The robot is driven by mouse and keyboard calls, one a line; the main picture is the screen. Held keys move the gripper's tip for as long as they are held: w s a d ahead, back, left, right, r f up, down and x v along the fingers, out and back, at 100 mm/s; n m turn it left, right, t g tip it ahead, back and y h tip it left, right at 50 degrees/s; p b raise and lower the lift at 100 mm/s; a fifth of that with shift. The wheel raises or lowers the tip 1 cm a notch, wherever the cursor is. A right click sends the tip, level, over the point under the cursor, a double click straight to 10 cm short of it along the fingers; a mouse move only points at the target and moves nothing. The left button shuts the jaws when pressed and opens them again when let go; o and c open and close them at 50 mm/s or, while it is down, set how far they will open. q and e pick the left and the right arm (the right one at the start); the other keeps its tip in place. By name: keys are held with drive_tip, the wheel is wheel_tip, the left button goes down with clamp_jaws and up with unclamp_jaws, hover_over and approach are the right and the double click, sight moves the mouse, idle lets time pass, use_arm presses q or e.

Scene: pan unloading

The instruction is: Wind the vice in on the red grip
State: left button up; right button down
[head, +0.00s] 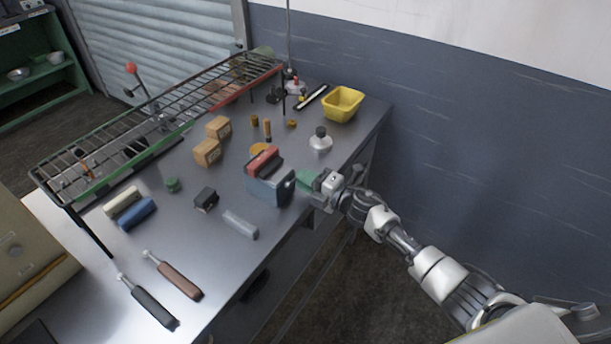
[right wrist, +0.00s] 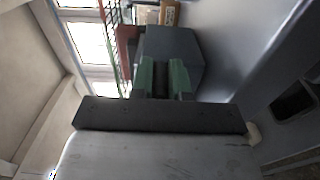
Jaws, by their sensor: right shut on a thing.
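The blue-grey vice (head: 268,190) stands near the front right edge of the bench. The red grip (head: 261,160) sits at its top, by the dark jaw; any gap between them is too small to tell. My right gripper (head: 308,179) is at the vice's right end, its green fingers shut on the vice's handle, which they mostly hide. In the right wrist view the green fingers (right wrist: 164,80) point at the dark end of the vice (right wrist: 176,50), and the red grip (right wrist: 128,44) shows behind it. My left gripper is not in view.
Around the vice are a clear block (head: 240,224), a black box (head: 205,198), a white flask (head: 320,141) and two cardboard boxes (head: 207,152). A yellow bin (head: 343,104) stands at the back right. A wire rack (head: 165,115) runs along the far side.

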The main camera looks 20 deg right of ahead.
drive_tip(key=shift+s+a+f+m, duration=0.1)
drive_tip(key=shift+s+f+m, duration=0.15)
drive_tip(key=shift+f+m, duration=0.7)
drive_tip(key=shift+r+m, duration=0.1)
drive_tip(key=shift+m, duration=0.15)
drive_tip(key=c, duration=1.1)
unclamp_jaws()
drive_tip(key=shift+r, duration=0.25)
drive_tip(key=b+v, duration=0.1)
drive_tip(key=v, duration=0.9)
drive_tip(key=shift+s+d+b, duration=0.25)
drive_tip(key=shift+s+b, duration=0.05)
